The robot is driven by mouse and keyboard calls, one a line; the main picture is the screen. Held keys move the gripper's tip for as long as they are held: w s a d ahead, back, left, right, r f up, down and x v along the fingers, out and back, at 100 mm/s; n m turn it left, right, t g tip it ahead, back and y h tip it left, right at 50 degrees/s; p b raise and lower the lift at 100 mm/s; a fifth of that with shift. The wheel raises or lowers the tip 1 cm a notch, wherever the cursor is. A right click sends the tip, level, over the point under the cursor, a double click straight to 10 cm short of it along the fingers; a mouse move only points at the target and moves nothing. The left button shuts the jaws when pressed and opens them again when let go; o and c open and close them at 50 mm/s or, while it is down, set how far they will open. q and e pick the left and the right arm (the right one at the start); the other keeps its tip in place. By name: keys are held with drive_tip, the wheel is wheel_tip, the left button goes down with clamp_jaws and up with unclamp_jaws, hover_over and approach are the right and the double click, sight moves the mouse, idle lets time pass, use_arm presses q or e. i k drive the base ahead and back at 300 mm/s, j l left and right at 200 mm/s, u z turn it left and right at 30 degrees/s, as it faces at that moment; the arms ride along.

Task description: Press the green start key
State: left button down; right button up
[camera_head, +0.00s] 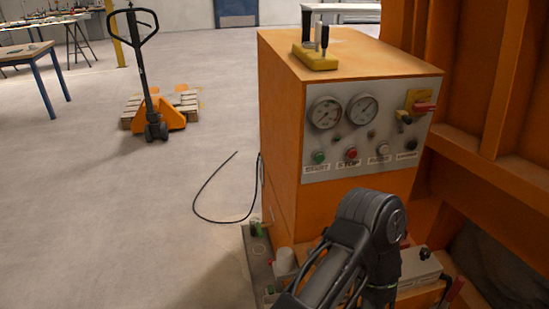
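The green start key (319,157) is a round green button above a START label, at the left of the key row on the grey control panel (340,181). The panel is on the front of an orange cabinet (282,135). The red stop key (351,153) is just to its right. One of my dark arms rises from the bottom edge, its bent joint below the panel and to the right of the green key, apart from it in the picture. I see no gripper fingertips on either side. The green key is unobstructed.
Two gauges (325,112) and a red-handled yellow switch (419,105) are on the panel. A yellow-based tool (315,58) stands on the cabinet. A black cable (222,221) lies on the open floor. A pallet jack (174,115) is farther back. Orange framework (480,160) bounds the right.

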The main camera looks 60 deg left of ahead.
sight(319, 158)
drive_tip(key=u, duration=1.55)
drive_tip(key=l, duration=0.95)
drive_tip(key=i, duration=0.05)
